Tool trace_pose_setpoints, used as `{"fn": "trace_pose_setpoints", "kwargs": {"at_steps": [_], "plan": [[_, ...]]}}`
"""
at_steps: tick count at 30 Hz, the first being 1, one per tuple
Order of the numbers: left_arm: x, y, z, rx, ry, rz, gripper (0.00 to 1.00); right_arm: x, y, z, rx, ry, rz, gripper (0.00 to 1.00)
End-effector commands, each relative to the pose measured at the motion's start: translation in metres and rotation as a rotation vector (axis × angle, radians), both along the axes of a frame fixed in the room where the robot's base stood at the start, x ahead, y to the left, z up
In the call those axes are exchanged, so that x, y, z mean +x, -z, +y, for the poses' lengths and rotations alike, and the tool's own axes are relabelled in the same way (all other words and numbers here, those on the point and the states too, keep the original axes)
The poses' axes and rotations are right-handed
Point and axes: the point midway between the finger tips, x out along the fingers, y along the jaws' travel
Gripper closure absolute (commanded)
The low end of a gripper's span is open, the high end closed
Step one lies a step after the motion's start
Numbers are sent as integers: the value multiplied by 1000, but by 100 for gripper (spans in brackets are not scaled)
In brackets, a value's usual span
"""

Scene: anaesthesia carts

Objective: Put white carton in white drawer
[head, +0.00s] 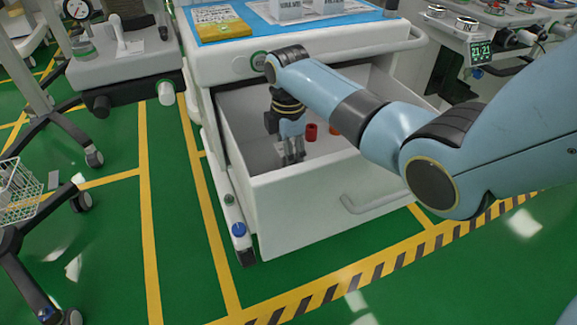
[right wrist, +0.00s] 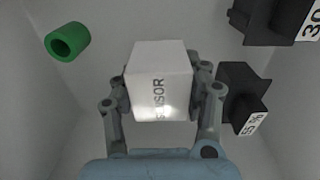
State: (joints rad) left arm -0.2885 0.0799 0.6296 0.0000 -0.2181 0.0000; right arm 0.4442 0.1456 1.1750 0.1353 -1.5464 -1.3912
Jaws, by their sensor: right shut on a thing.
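The white drawer (head: 300,205) of the middle cart is pulled open. My right gripper (head: 293,160) reaches down inside it, near its front wall. In the right wrist view this gripper (right wrist: 163,95) is shut on a white carton (right wrist: 160,62) printed "SENSOR", with one finger on each side. The carton is within the drawer walls; whether it touches the floor I cannot tell. In the head view my gripper mostly hides it. My left gripper is not in view.
A red cap (head: 311,132) lies in the drawer. The right wrist view shows a green cylinder (right wrist: 68,42) and black labelled blocks (right wrist: 243,97) around the carton. A yellow packet (head: 218,22) and white boxes (head: 287,8) sit on the cart's blue top.

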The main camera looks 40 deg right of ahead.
Motion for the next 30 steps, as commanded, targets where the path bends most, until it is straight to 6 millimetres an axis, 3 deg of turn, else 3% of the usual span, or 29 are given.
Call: {"fn": "trace_pose_setpoints", "kwargs": {"at_steps": [4,15,16,20,21,30], "plan": [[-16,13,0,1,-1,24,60,-1,27,0,0,0,5,86],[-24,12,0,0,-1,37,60,-1,29,0,0,0,2,86],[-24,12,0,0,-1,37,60,-1,29,0,0,0,2,51],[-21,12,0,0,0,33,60,-1,29,0,0,0,2,34],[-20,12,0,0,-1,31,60,-1,29,0,0,0,2,30],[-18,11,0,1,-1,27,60,0,26,0,0,0,1,30]]}}
